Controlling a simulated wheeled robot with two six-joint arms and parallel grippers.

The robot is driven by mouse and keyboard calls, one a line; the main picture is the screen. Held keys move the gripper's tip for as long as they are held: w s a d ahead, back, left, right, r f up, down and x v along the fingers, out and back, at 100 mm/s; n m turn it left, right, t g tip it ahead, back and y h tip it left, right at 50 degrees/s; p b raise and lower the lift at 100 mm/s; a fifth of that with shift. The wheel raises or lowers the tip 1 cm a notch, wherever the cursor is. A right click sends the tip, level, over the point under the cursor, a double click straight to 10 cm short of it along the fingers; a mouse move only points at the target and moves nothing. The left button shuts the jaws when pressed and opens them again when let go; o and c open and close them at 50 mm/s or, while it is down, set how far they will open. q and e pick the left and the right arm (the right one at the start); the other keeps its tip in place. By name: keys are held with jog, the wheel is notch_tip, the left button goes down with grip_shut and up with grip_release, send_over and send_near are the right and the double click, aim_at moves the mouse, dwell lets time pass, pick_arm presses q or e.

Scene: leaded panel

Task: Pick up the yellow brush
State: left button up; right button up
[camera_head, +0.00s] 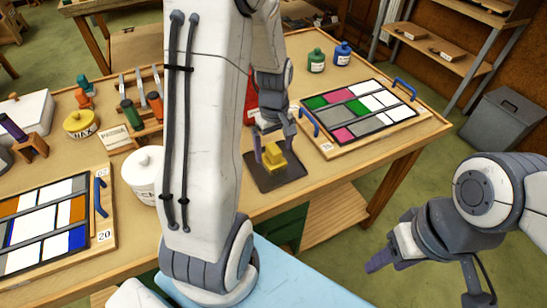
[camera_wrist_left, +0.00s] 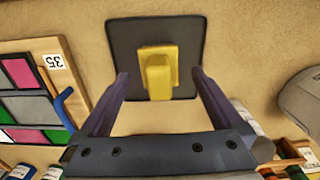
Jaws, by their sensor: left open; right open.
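The yellow brush (camera_head: 276,160) stands on a dark square mat (camera_head: 290,181) near the front edge of the table. In the left wrist view the brush (camera_wrist_left: 158,72) lies ahead of the fingertips, on the mat (camera_wrist_left: 123,42). My left gripper (camera_head: 272,147) is right above the brush, its fingers spread to either side. In the left wrist view my left gripper (camera_wrist_left: 159,78) is open and empty, with the brush between the lines of its fingers. My right gripper (camera_head: 388,262) is open and empty, off the table at the right, over the floor.
A leaded panel on a board (camera_head: 352,142) with blue handles lies right of the mat. Another panel (camera_head: 105,228) lies at the left. A white jar (camera_head: 142,172), a yellow wax tin (camera_head: 81,124) and bottles stand on the table (camera_head: 345,173). My left arm hides part of the table.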

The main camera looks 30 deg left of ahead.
pick_arm(q)
notch_tip(320, 180, down, 4)
jog(key=shift+w+a+f, duration=0.1)
jog(key=shift+a+f, duration=0.05)
jog(key=shift+f, duration=0.1)
jog(key=shift+c, duration=0.3)
jog(key=c, duration=1.5)
jog(key=shift+o, duration=0.2)
jog(key=shift+r, duration=0.1)
jog(key=shift+r, duration=0.55)
notch_tip(320, 180, up, 3)
jog(key=shift+w+f, duration=0.1)
jog(key=shift+f, duration=0.1)
jog(key=w+d+r, duration=0.2)
jog(key=d+r, duration=0.5)
jog(key=d, duration=0.4)
jog(key=shift+w+d+b, duration=0.2)
jog(key=shift+w+b, duration=0.2)
jog(key=shift+b, duration=0.05)
